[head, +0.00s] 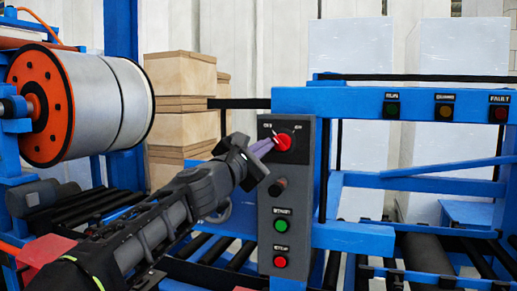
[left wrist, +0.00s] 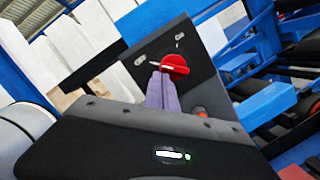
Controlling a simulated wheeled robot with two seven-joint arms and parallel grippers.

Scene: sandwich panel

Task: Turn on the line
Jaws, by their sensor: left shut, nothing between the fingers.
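The grey control panel (head: 292,200) stands upright in the middle of the head view. At its top is a red rotary switch (head: 284,141), with a pale mark on its upper left side. Below it are a dark knob (head: 277,187), a green button (head: 280,225) and a red button (head: 280,261). My left gripper (head: 270,145) is shut and empty, its purple fingertips at the left side of the red switch. The left wrist view shows the fingers (left wrist: 161,92) just below the switch (left wrist: 174,66); whether they touch is unclear. My right gripper is not in view.
A blue frame (head: 400,98) to the right carries a green lamp (head: 391,110), an amber lamp (head: 445,111) and a red lamp (head: 501,113). A large reel (head: 105,105) stands at left, stacked boxes (head: 180,85) behind. Rollers run behind the panel.

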